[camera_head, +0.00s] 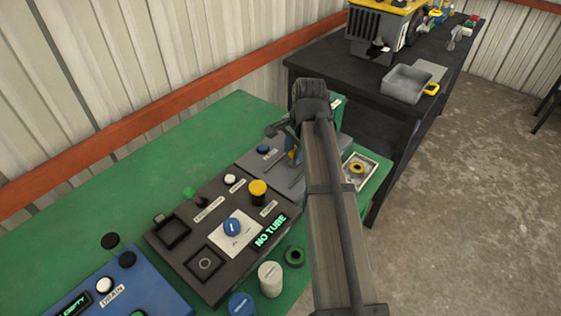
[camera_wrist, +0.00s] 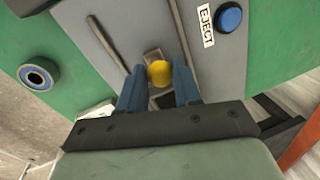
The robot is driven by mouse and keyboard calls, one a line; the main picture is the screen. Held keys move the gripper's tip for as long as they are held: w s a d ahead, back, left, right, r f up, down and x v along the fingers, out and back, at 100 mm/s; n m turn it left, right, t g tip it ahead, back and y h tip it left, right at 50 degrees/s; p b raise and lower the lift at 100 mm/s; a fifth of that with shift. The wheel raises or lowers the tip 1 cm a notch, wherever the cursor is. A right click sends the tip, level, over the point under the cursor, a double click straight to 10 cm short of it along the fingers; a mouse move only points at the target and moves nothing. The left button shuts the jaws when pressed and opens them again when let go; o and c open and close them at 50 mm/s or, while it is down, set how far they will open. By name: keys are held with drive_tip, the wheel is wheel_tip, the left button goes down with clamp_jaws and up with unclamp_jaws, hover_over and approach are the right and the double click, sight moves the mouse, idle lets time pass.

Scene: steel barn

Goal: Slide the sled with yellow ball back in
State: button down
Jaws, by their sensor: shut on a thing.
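The yellow ball (camera_wrist: 160,73) sits between the two blue fingers of my gripper (camera_wrist: 159,80) in the wrist view, and the gripper is shut on it. The ball belongs to a sled on a grey panel (camera_wrist: 105,15); a small grey-brown piece of the sled shows just behind the ball. Dark rails (camera_wrist: 108,44) run along the panel on both sides of the ball. In the head view my gripper (camera_head: 288,142) is over the grey unit (camera_head: 262,166), and a little yellow (camera_head: 292,154) shows beside it. My arm and fingers hide most of the sled.
A blue button (camera_wrist: 229,17) with an EJECT label (camera_wrist: 207,22) is right of the rails. A black console (camera_head: 190,270) reading NO TUBE stands to the left. A white tray (camera_head: 373,175) lies right of my arm. The green table is clear at the back left.

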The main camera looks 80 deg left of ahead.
drive_tip(key=shift+w+a, duration=0.65)
drive_tip(key=c, duration=0.8)
unclamp_jaws()
drive_tip(key=r, duration=0.4)
drive_tip(key=w+d+r, duration=0.1)
drive_tip(key=r, duration=0.4)
drive_tip(key=d+r, duration=0.1)
drive_tip(key=r, duration=0.3)
drive_tip(key=shift+w+d+r, duration=0.1)
drive_tip(key=shift+w+r, duration=0.1)
drive_tip(key=shift+r, duration=0.1)
